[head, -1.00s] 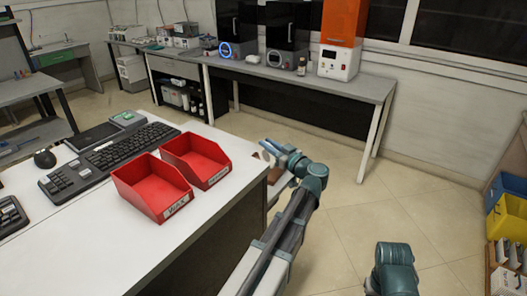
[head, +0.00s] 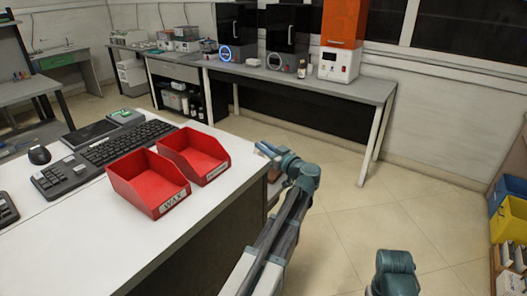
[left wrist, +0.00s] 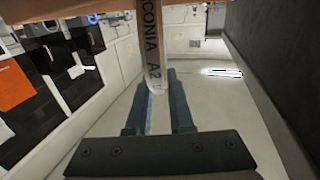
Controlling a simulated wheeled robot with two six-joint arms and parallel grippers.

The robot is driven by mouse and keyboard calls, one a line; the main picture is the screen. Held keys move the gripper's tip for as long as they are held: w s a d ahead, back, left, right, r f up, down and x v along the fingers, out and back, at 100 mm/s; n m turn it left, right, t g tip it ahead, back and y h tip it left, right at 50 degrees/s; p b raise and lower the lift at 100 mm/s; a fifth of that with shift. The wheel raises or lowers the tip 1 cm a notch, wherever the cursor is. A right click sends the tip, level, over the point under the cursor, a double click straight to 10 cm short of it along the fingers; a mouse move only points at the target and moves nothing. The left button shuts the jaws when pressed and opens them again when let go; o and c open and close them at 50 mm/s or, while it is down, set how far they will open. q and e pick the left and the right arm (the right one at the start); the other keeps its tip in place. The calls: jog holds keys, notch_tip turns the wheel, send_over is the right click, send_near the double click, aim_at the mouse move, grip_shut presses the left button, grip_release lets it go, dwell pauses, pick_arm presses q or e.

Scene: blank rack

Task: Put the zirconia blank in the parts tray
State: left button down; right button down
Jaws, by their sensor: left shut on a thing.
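My left gripper (head: 264,150) is beside the right edge of the white desk. In the left wrist view its blue fingers (left wrist: 160,98) are shut on the zirconia blank (left wrist: 150,50), a pale piece whose lettering reads "CONIA A2". The blank runs out of the top of that view, so its full shape is hidden. I cannot make the blank out clearly in the head view. Two open red bins stand on the desk: one labelled "WAX" (head: 135,190) and one behind it (head: 198,148) with an unreadable label. I cannot tell which thing is the parts tray. My right gripper is out of view.
The white desk (head: 110,255) has bare room in front of the bins. A keyboard (head: 125,143) and a mouse (head: 39,154) lie behind and left of them. A grey bench (head: 330,88) with machines stands along the back wall. Open floor lies to the right.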

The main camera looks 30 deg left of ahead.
pick_arm(q)
jog(key=shift+r, duration=0.1)
jog(key=shift+f, duration=0.2)
jog(key=c, duration=0.8)
grip_release()
jog(key=shift+r, duration=0.15)
jog(key=shift+r, duration=0.2)
jog(key=v, duration=1.2)
jog(key=shift+f, duration=0.15)
